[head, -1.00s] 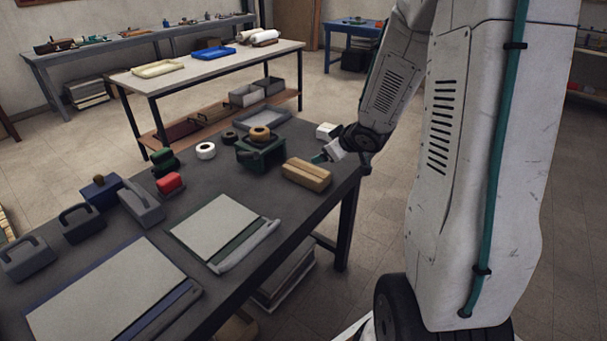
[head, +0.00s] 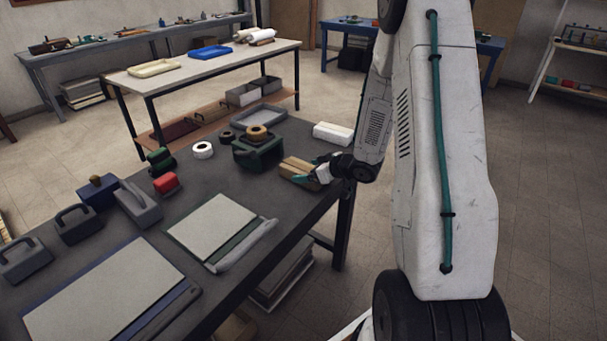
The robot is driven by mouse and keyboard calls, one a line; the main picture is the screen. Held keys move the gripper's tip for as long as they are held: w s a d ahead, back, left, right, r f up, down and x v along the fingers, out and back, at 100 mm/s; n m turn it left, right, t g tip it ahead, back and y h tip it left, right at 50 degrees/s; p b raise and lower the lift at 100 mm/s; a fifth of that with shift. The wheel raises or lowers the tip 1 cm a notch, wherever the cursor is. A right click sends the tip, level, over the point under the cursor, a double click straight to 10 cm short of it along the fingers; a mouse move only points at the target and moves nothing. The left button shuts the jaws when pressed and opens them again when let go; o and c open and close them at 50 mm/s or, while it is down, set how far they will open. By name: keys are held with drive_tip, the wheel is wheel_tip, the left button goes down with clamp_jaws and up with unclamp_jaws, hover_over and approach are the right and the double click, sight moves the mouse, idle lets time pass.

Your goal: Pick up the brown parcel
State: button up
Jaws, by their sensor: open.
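The brown parcel (head: 294,168) lies on the dark table (head: 215,287) near its right edge, in the head view. The gripper and wrist hide the right part of the parcel. I cannot tell whether the fingers touch it or stand above it.
A white block (head: 333,133) lies just behind the gripper. A green tape dispenser (head: 258,152) with a tan roll stands left of the parcel. A paper trimmer (head: 213,226) lies in front. The table between trimmer and parcel is bare.

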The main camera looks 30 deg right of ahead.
drive_tip(key=shift+w+a+f, duration=0.2)
drive_tip(key=shift+w+f, duration=0.1)
drive_tip(key=shift+w, duration=0.25)
drive_tip(key=c, duration=1.4)
drive_tip(key=shift+r, duration=0.1)
